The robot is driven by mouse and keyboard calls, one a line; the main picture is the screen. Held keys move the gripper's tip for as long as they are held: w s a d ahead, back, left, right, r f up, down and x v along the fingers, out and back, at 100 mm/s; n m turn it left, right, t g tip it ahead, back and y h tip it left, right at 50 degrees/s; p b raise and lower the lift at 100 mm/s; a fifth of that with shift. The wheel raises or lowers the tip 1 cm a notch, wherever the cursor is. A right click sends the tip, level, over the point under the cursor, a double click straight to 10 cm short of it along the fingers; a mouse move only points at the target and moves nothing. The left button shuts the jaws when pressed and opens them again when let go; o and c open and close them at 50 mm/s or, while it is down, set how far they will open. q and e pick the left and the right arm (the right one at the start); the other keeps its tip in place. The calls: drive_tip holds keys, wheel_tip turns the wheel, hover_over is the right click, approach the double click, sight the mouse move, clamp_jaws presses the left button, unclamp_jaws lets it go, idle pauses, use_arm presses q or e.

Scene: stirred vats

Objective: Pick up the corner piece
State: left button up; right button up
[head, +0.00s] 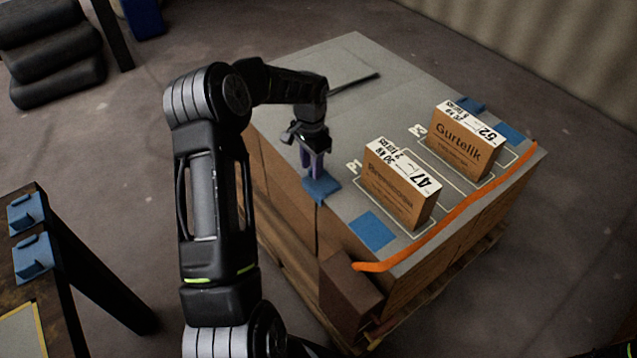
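Two blue corner pieces lie on the dark table at the left, an upper one (26,213) and a lower one (33,257), each with a raised part. Another blue piece (322,190) is at the near left edge of the grey-topped stack (290,75). My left gripper (313,170) points down right over this piece, its fingertips at or just above it. Whether the fingers touch or grip it I cannot tell; the fingers hide part of it. My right gripper is not in view.
Two labelled cartons, one marked 47 (400,185) and one marked 52 (461,145), stand on the stack. A flat blue square (372,231) lies near its front. An orange strap (455,222) runs along the right edge. A dark bar (354,84) lies behind the gripper.

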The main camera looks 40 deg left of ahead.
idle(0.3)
use_arm(q)
clamp_jaws()
idle(0.5)
